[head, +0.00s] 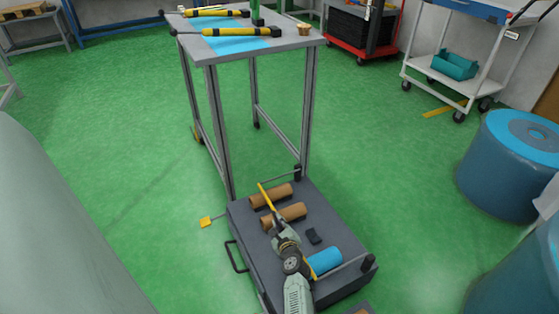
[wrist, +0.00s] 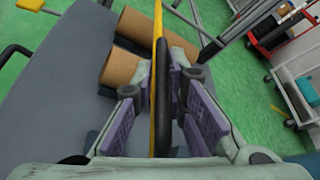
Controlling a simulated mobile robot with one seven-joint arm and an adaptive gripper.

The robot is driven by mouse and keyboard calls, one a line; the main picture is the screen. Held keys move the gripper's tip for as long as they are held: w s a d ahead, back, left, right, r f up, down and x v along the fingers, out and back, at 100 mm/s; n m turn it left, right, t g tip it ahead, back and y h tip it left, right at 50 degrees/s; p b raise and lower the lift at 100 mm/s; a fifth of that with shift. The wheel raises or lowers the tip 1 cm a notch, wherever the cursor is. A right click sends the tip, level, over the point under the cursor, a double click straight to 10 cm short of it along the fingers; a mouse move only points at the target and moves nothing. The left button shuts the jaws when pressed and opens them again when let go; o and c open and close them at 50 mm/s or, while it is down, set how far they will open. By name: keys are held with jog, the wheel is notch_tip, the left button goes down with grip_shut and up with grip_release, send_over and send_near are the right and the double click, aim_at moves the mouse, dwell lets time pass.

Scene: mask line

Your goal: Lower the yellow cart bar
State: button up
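The yellow cart bar (head: 265,196) slants over the low dark grey cart (head: 338,272) in the head view. In the wrist view the yellow bar (wrist: 158,18) runs down the middle of the picture, and a black section of it passes between my finger pads. My gripper (head: 277,221) is over the cart. In the wrist view my gripper (wrist: 160,100) appears closed around the black section, with a pad close on each side. The fingers hide part of the bar, and its lower joint is not clear.
A tall metal-framed table (head: 211,58) stands just behind.

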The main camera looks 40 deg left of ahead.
jog(key=o, duration=0.4)
notch_tip(320, 180, up, 10)
jog(key=shift+f, duration=0.1)
dwell(0.5)
dwell(0.5)
